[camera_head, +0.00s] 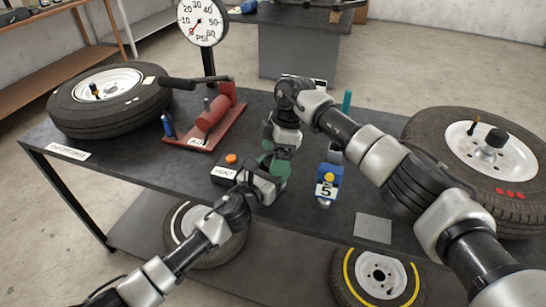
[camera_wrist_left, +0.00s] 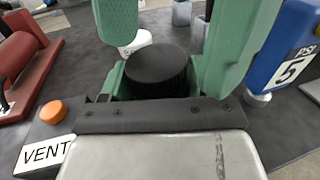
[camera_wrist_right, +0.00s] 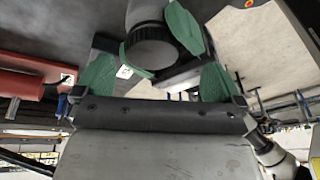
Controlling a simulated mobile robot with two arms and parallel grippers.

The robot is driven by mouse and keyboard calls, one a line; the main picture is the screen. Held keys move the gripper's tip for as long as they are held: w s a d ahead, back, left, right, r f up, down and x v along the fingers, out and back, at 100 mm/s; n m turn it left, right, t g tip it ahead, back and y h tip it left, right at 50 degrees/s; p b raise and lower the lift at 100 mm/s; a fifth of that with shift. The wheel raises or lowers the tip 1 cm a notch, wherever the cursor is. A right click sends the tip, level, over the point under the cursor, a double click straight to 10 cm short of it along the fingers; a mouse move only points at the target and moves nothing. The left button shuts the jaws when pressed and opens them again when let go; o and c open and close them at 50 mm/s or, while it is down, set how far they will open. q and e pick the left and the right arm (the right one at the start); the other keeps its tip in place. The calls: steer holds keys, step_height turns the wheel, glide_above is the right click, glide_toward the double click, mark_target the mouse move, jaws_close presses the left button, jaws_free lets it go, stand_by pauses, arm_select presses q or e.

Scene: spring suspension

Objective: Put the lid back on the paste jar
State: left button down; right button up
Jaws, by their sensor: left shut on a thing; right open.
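A black round lid-like piece with a ridged edge (camera_wrist_left: 155,72) sits between the green fingers of my left gripper (camera_wrist_left: 185,50), which is shut on it. A black round piece also shows in the right wrist view (camera_wrist_right: 152,52), beside a green finger. My left gripper (camera_head: 268,178) is over the middle of the table. My right gripper (camera_head: 282,140) is just behind and above it, open, with its green fingers spread in the right wrist view (camera_wrist_right: 158,80). The fingers hide most of the jar, and I cannot tell whether the lid is seated on it.
The dark table (camera_head: 130,165) carries a VENT box with an orange button (camera_head: 226,170), a red pump (camera_head: 208,120), a blue gauge marked 5 (camera_head: 328,183) and a grey square plate (camera_head: 373,228). Tyres lie at the left (camera_head: 110,105) and right (camera_head: 500,190). A dial gauge (camera_head: 203,20) stands behind.

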arm_select(q)
steer(key=shift+s+f, duration=0.1)
steer(key=shift+f, duration=0.05)
arm_select(e)
steer(key=v, duration=0.6)
steer(key=shift+w+d+r, duration=0.15)
steer(key=shift+w+r, duration=0.05)
steer(key=shift+r, duration=0.05)
arm_select(q)
steer(key=shift+c, duration=0.8)
jaws_free()
steer(key=shift+s+a, duration=0.1)
steer(key=v, duration=1)
steer(key=shift+s+a, duration=0.2)
steer(key=shift+s, duration=0.05)
arm_select(e)
steer(key=shift+f, duration=0.15)
arm_select(q)
steer(key=shift+f, duration=0.1)
